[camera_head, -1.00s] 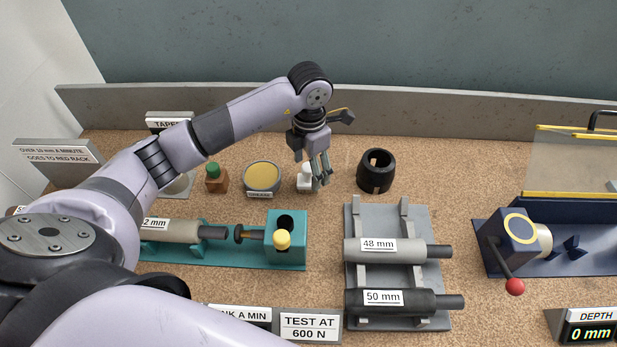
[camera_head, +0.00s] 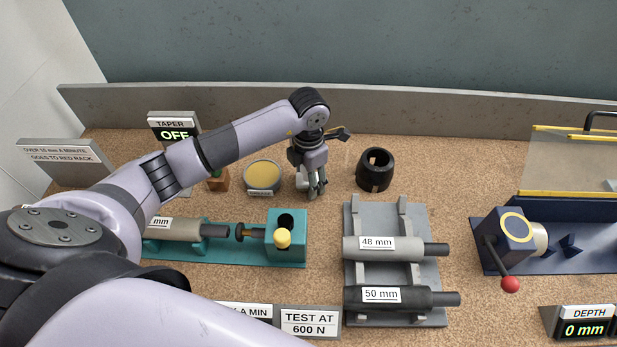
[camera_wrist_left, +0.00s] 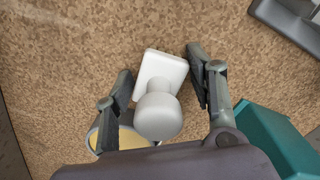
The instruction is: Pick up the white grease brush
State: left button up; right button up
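The white grease brush (camera_head: 302,184) stands on the cork-coloured bench top, between the yellow-topped round tin and the black ring, and is partly hidden by my gripper. In the left wrist view, the white grease brush (camera_wrist_left: 158,112) shows a round knob above a rectangular block. My left gripper (camera_head: 317,194) points down at the brush. In the left wrist view, the fingers of my left gripper (camera_wrist_left: 160,78) are apart, one on each side of the brush. A gap shows at the right finger; contact at the left finger cannot be told. My right gripper is out of view.
The yellow-topped tin (camera_head: 262,176) stands close left of the brush, and the black ring (camera_head: 375,170) stands to the right. A teal fixture (camera_head: 290,250) and a grey rack (camera_head: 390,216) with labelled cylinders lie nearer. A low grey wall (camera_head: 420,150) runs behind.

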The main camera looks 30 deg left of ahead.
pick_arm(q)
jog(key=c, duration=0.7)
jog(key=shift+c, duration=0.8)
notch_tip(320, 180, up, 14)
jog(key=shift+w+r+b, duration=0.1)
jog(key=shift+b, duration=0.9)
notch_tip(320, 180, up, 6)
jog(key=shift+f+p, duration=0.1)
jog(key=shift+p, duration=0.3)
jog(key=o, duration=0.7)
jog(key=c, duration=0.5)
